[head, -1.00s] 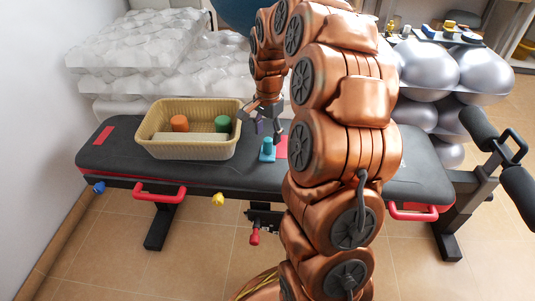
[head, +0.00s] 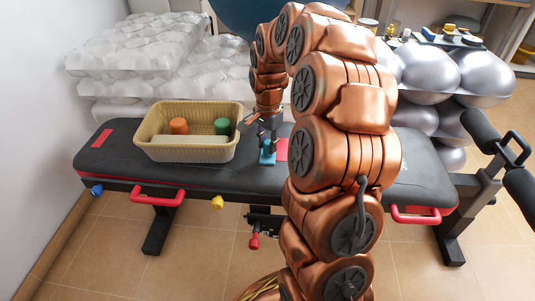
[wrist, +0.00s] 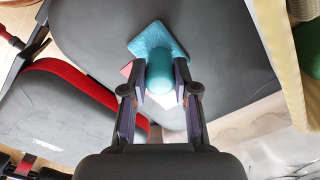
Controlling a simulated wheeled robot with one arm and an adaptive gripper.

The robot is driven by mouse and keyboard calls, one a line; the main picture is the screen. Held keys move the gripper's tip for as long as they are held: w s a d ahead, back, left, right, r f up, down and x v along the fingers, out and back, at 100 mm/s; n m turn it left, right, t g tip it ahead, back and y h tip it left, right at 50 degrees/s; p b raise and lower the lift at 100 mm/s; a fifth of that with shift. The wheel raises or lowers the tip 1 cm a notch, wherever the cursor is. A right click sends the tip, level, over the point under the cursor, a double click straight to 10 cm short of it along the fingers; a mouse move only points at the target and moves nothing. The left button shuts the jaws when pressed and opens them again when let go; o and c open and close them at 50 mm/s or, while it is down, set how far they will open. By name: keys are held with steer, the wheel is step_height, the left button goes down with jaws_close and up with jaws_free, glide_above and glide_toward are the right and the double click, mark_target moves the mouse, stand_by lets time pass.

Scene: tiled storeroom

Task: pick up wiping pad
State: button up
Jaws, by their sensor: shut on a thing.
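The wiping pad (head: 267,157) is a teal-blue square pad with an upright rounded handle. It sits on the black bench, just right of the basket in the head view. In the wrist view the pad (wrist: 158,45) shows its flat base at the top and its handle between the fingers. My gripper (head: 268,145) is directly over it, pointing down. In the wrist view my gripper (wrist: 160,92) has its two fingers on either side of the handle, shut on it. The base appears to rest on the bench.
A tan basket (head: 190,154) left of the pad holds an orange item (head: 178,126) and a green item (head: 222,126). The black padded bench (head: 225,175) has a red patch (head: 282,149) beside the pad. White wrapped stacks (head: 140,50) and silver balls (head: 440,70) stand behind.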

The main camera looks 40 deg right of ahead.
mark_target(268, 142)
jaws_close()
steer(key=shift+r+p, duration=1.15)
steer(key=shift+r, duration=0.8)
steer(key=shift+s, duration=0.65)
steer(key=s+a+r+p, duration=0.1)
steer(key=s+p, duration=0.3)
steer(key=s, duration=1)
steer(key=shift+s+a, duration=0.15)
steer(key=shift+s, duration=0.2)
